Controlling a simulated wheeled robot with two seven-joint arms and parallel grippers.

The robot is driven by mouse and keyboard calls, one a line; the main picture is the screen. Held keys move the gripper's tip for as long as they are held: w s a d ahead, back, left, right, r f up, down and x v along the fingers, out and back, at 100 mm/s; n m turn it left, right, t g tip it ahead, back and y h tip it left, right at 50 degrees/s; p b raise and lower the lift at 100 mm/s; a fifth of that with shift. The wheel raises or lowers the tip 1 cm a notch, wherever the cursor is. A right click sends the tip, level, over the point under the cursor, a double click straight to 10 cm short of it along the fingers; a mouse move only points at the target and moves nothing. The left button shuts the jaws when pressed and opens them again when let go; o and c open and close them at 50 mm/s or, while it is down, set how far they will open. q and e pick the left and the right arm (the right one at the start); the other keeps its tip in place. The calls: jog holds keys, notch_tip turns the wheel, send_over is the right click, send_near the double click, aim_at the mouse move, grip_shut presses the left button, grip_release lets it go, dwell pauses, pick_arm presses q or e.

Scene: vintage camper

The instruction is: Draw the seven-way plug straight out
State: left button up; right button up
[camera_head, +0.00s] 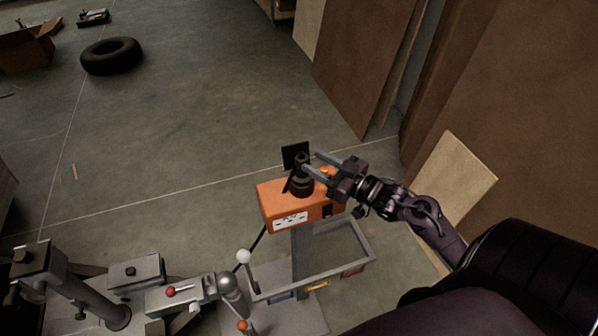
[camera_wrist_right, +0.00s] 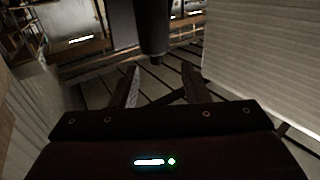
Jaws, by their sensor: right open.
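The seven-way plug (camera_head: 302,183) is a black, stubby cylinder standing upright on top of an orange box (camera_head: 272,205). A black flap (camera_head: 294,154) stands up behind it. My right gripper (camera_head: 310,161) is open and empty, with its two grey fingers pointing left at the upper part of the plug. In the right wrist view, a dark cylinder (camera_wrist_right: 153,35), likely the plug, hangs into the frame beyond the open fingertips (camera_wrist_right: 160,68). It is not between the finger pads, and I see no contact. My left gripper is out of view.
The orange box sits on a grey post (camera_head: 301,262) above a grey tray frame (camera_head: 350,262). Grey hitch hardware with a ball (camera_head: 232,295) lies at lower left. Brown panels (camera_head: 365,60) lean at right. A tyre (camera_head: 111,56) lies on open concrete floor.

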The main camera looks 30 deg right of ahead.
aim_at(305, 159)
jog(key=p+x, duration=0.1)
jog(key=x, duration=0.1)
jog(key=f+x, duration=0.1)
jog(key=x, duration=0.1)
jog(key=shift+w+d+p, duration=0.1)
jog(key=shift+w+p, duration=0.25)
jog(key=shift+w+f, duration=0.1)
jog(key=shift+w, duration=0.25)
grip_shut()
